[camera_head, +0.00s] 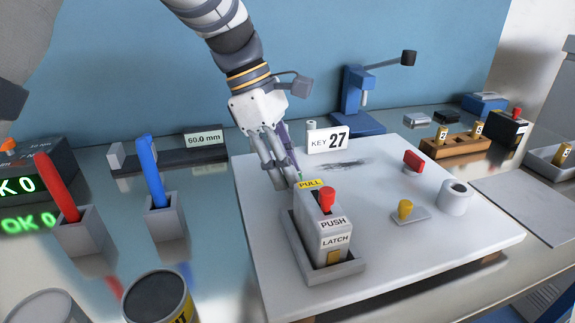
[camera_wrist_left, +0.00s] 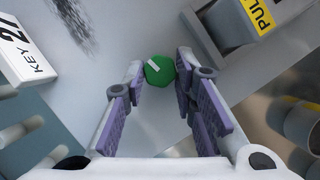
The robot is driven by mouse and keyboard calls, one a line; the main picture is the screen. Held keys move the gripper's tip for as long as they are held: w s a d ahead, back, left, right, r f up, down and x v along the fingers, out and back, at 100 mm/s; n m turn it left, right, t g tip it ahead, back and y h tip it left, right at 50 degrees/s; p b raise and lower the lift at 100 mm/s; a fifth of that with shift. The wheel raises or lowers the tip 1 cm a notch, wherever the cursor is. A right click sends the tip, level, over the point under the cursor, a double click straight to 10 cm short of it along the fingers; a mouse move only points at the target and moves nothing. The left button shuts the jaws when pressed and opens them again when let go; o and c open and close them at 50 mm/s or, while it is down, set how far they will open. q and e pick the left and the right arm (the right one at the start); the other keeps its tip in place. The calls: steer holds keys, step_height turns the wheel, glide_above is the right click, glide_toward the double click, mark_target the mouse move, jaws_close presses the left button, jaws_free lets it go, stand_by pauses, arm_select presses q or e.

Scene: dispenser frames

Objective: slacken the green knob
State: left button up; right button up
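The green knob (camera_wrist_left: 159,71), with a pale mark on its top, shows in the left wrist view on the white board. My left gripper (camera_wrist_left: 160,76) has one fingertip on each side of it, with hardly any gap; whether they press on it I cannot tell. In the head view my left gripper (camera_head: 283,181) points down at the board, just behind the PULL/PUSH/LATCH block (camera_head: 330,240). The fingers and the block hide most of the knob there. My right gripper is not in view.
The block carries a red knob (camera_head: 327,198) close to my left fingers. The KEY 27 sign (camera_head: 327,139) stands behind them. On the board's right are a yellow knob (camera_head: 405,208), a red piece (camera_head: 414,161) and a white ring (camera_head: 456,197). Pen holders (camera_head: 166,221) stand left.

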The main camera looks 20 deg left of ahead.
arm_select(q)
jaws_close()
steer(key=shift+m, duration=0.3)
steer(key=m, duration=0.1)
steer(key=m+g, duration=0.1)
steer(key=m, duration=0.1)
steer(key=m+g, duration=0.1)
steer(key=shift+w+f+m+b, duration=0.1)
steer(key=shift+w+m+b, duration=0.15)
steer(key=shift+m+b, duration=0.05)
steer(key=m, duration=0.2)
steer(key=m+g+y+b, duration=0.1)
steer(key=m, duration=0.1)
steer(key=shift+w+d+m+g, duration=0.15)
steer(key=shift+m+g, duration=0.15)
steer(key=m, duration=0.1)
steer(key=m+y, duration=0.1)
steer(key=m, duration=0.1)
steer(key=shift+d+m+g+y+b, duration=0.1)
steer(key=shift+m+g+y+b, duration=0.2)
steer(key=m+y, duration=0.1)
steer(key=m, duration=0.2)
steer(key=shift+d, duration=0.15)
steer(key=shift+d+m+y, duration=0.1)
steer(key=shift+m+y, duration=0.7)
steer(key=shift+m, duration=0.9)
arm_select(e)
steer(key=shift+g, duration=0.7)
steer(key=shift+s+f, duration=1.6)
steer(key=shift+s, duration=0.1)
